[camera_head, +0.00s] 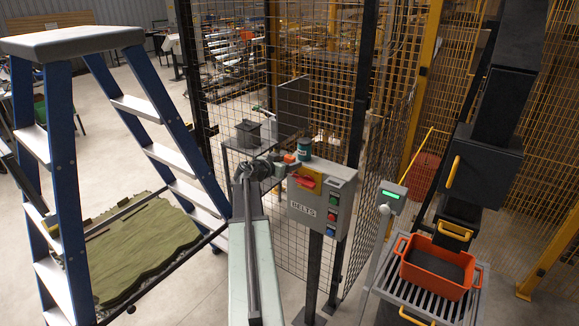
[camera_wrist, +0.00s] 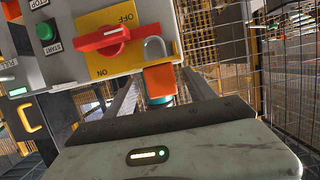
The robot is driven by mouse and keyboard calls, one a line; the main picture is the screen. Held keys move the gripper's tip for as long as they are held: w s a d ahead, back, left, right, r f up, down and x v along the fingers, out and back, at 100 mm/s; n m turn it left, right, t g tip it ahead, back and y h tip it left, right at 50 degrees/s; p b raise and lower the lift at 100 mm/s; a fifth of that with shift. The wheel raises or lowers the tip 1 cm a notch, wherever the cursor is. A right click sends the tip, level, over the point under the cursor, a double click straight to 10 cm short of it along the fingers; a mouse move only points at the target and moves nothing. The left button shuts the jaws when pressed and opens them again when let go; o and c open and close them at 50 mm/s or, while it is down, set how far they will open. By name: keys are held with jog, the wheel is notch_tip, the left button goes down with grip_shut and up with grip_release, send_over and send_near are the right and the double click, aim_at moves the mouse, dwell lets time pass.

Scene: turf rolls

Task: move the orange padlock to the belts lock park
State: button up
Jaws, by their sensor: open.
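The orange padlock (camera_wrist: 159,80) shows in the wrist view with its grey shackle (camera_wrist: 154,48) over the edge of the yellow switch plate (camera_wrist: 108,50). I cannot tell what the shackle passes through. In the head view the padlock is a small orange patch (camera_head: 290,158) at the upper left of the grey BELTS box (camera_head: 333,228). The red switch handle (camera_wrist: 102,38) lies beside the shackle. My gripper (camera_wrist: 163,84) is open, its fingers either side of the padlock in the picture; contact is unclear. It also shows left of the box (camera_head: 285,168). I cannot make out the lock park.
A teal can (camera_head: 304,149) stands by the box top, close to the padlock. Mesh fencing (camera_head: 385,215) stands around the box. A blue stepladder (camera_head: 72,190) is at left, and an orange crate (camera_head: 436,268) on a slatted surface is at right.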

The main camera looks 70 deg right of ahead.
jog(key=shift+x, duration=0.9)
jog(key=shift+a, duration=0.1)
jog(key=shift+c, duration=1.2)
grip_shut()
jog(key=shift+r, duration=0.1)
